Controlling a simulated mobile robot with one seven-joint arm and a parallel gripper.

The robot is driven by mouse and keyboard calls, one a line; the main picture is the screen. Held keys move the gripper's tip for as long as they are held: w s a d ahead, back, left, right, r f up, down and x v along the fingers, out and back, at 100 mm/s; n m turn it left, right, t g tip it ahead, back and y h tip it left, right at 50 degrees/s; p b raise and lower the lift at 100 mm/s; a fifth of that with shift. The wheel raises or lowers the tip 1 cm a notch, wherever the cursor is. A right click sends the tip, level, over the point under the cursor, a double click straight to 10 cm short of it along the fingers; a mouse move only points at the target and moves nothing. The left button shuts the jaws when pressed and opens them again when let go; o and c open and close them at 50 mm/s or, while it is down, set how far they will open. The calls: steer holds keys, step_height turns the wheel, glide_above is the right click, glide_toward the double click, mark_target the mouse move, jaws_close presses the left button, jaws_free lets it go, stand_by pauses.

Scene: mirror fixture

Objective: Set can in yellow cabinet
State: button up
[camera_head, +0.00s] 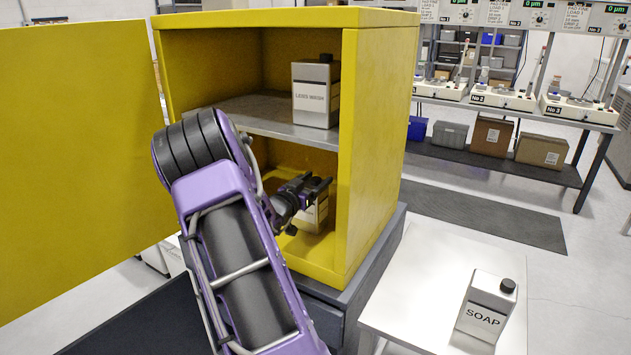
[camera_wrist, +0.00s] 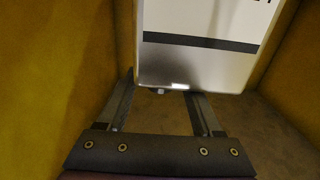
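The yellow cabinet (camera_head: 373,150) stands open, with a grey shelf (camera_head: 270,117) across its middle. A white and grey can (camera_head: 314,217) stands in the lower compartment, near the right wall, its top partly hidden by my gripper. My gripper (camera_head: 318,185) reaches into that compartment at the can's upper part. In the wrist view, the can (camera_wrist: 200,65) fills the upper middle, and the fingers of my gripper (camera_wrist: 160,100) are spread apart with a gap between them. The can is off to the right of the gap; whether a finger touches it I cannot tell.
A LENS WASH can (camera_head: 316,95) stands on the shelf above. A SOAP can (camera_head: 487,307) stands on the white table (camera_head: 420,285) at right. The yellow door (camera_head: 75,160) is swung open to the left. My arm crosses the cabinet front.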

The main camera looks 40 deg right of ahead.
steer(key=shift+r, duration=0.1)
steer(key=shift+r+p, duration=0.2)
steer(key=shift+p, duration=0.1)
steer(key=v, duration=1.2)
steer(key=shift+b, duration=0.35)
